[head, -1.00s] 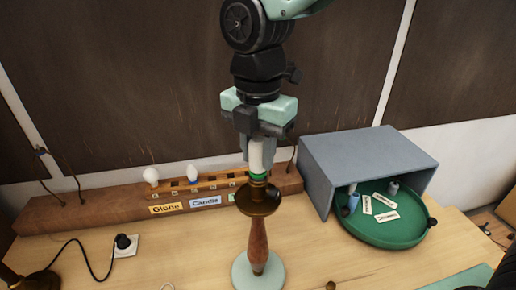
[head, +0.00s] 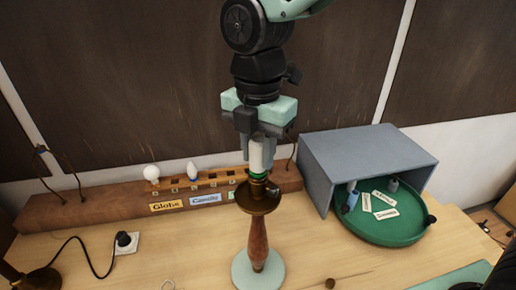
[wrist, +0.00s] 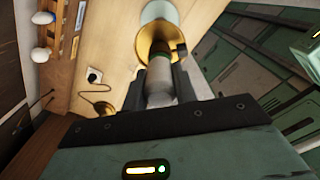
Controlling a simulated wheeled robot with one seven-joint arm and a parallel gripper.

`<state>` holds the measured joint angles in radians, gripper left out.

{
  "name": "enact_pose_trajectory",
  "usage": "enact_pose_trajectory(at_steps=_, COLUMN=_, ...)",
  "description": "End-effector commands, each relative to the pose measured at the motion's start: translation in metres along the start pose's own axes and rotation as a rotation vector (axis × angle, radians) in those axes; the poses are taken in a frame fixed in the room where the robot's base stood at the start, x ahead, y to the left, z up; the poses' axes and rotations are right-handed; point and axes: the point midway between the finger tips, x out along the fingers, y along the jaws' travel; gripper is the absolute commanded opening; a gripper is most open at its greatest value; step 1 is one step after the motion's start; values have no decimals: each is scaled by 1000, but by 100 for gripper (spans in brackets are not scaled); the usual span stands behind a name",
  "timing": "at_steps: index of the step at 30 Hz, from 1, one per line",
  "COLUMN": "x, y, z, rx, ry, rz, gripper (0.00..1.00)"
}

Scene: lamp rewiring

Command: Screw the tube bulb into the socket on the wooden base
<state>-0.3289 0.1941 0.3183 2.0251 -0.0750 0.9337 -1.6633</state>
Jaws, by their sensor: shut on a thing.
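The tube bulb (head: 262,152) is a white cylinder with a green band at its lower end. My gripper (head: 261,160) is shut on it and holds it upright over the wooden base (head: 258,244), a turned brown post on a pale round foot. The brass socket (head: 258,198) with its wide collar tops the post. The bulb's lower end meets the socket top; how deep it sits I cannot tell. The wrist view shows the bulb (wrist: 160,80) between the fingers, with the brass collar (wrist: 150,38) beyond it.
A wooden rack (head: 110,205) with a globe bulb (head: 151,171), a candle bulb (head: 193,170) and labels stands behind left. A grey box (head: 370,160) and a green round tray (head: 380,232) with tags are at right. A wall outlet (head: 125,242) with a black plug and cord is at left.

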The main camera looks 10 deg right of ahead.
Motion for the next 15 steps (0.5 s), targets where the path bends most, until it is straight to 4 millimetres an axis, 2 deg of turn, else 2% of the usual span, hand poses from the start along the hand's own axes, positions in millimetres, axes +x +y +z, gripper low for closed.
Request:
enact_pose_trajectory(at_steps=7, x=-1, y=0, z=0, rx=64, ry=-1, rz=2, gripper=8)
enact_pose_trajectory(at_steps=15, x=-1, y=0, z=0, rx=440, ry=-1, rz=3, gripper=8)
